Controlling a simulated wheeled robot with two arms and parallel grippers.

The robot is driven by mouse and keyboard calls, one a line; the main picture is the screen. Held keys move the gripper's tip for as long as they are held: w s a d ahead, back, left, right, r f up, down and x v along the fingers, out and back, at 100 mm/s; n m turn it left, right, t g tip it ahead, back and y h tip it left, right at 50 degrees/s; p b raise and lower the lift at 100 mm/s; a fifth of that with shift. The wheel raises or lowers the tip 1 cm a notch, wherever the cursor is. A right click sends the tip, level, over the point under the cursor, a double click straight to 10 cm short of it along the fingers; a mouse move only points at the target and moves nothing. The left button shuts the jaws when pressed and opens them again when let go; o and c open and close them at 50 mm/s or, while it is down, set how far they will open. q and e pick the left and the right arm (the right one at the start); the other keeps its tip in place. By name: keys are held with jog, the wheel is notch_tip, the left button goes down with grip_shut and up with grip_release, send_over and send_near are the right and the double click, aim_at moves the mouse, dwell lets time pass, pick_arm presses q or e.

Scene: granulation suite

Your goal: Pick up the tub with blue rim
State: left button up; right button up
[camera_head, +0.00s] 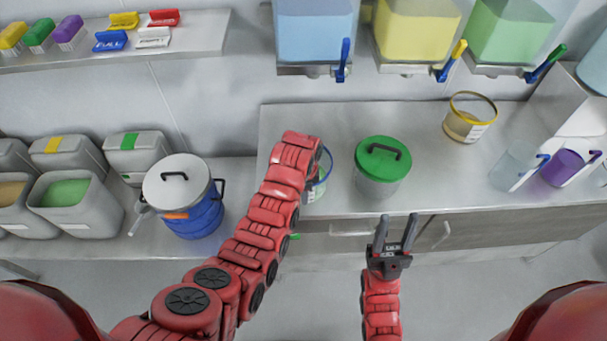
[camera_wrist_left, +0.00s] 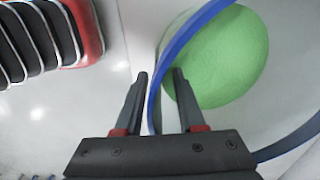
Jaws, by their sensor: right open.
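The tub with blue rim (camera_head: 322,182) stands on the steel counter, partly hidden behind my left arm in the head view. In the left wrist view its blue rim (camera_wrist_left: 160,90) curves up and to the right, and green contents (camera_wrist_left: 225,60) show inside. My left gripper (camera_wrist_left: 160,73) is open, its two fingers on either side of the rim wall, with small gaps visible. In the head view the left gripper's fingers are hidden behind the arm. My right gripper (camera_head: 397,232) is open and empty, in front of the counter edge.
A green-lidded tub (camera_head: 382,172) stands right of the blue-rimmed tub. A yellow-rimmed tub (camera_head: 469,122) is further back right. A blue drum (camera_head: 190,205) stands left of my left arm. Clear jugs (camera_head: 515,163) stand at the right. Dispensers (camera_head: 315,30) hang above.

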pick_arm(q)
jog(key=shift+f, duration=0.6)
jog(key=shift+c, duration=0.3)
grip_shut()
dwell(0.7)
